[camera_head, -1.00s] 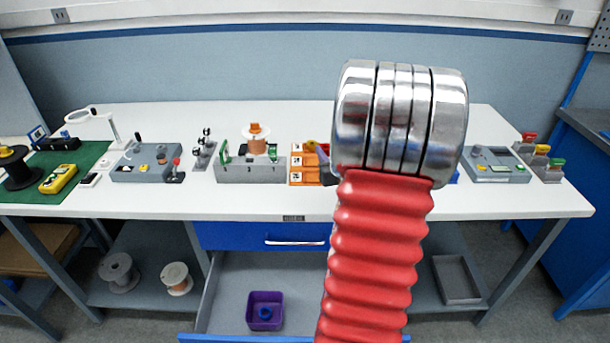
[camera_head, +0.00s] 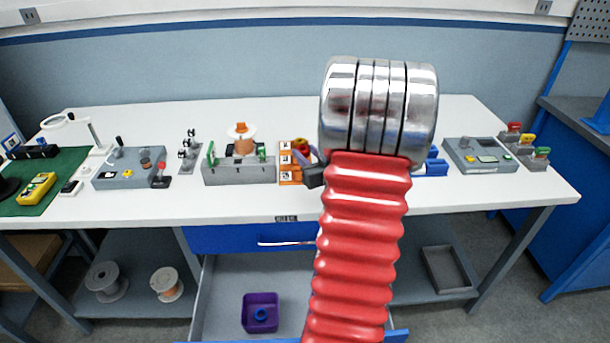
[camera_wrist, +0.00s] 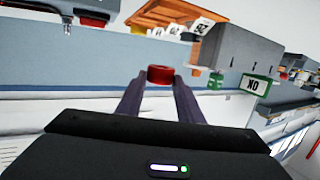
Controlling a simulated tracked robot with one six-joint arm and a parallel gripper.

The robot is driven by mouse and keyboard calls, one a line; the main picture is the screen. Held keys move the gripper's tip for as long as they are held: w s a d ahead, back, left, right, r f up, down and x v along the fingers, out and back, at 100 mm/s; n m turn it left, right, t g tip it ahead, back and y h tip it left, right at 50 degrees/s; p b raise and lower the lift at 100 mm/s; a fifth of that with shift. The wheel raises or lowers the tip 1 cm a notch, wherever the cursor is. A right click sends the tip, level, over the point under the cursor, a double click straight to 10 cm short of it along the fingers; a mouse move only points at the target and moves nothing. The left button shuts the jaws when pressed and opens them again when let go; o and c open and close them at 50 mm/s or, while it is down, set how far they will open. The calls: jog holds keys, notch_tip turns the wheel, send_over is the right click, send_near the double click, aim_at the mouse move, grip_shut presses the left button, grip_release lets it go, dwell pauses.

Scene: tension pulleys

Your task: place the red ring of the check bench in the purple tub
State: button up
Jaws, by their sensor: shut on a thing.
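The red ring (camera_wrist: 160,74) is between the tips of my gripper (camera_wrist: 160,82) in the wrist view, and the two dark fingers are shut on it. In the head view my gripper (camera_head: 310,160) shows in part beside the orange numbered rack, at the left of my red arm sleeve, which hides the rest. The purple tub (camera_head: 260,327) sits in the open drawer below the table, with a blue ring (camera_head: 261,314) inside. My gripper is well above the tub, at table-top height or higher.
The orange rack (camera_head: 287,177) stands close to my gripper, with a grey fixture (camera_head: 238,173) and grey control box (camera_head: 128,170) to its left. Another grey box (camera_head: 475,155) is at right. The open drawer (camera_head: 222,300) has bare floor around the tub. The table's front edge lies above it.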

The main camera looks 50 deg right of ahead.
jog(key=shift+f, duration=1.85)
jog(key=shift+f, duration=1.9)
jog(key=shift+f, duration=0.2)
jog(key=o, duration=1.1)
jog(key=shift+a, duration=0.1)
jog(key=v, duration=1.3)
jog(key=shift+s+a, duration=0.15)
jog(key=shift+s, duration=0.25)
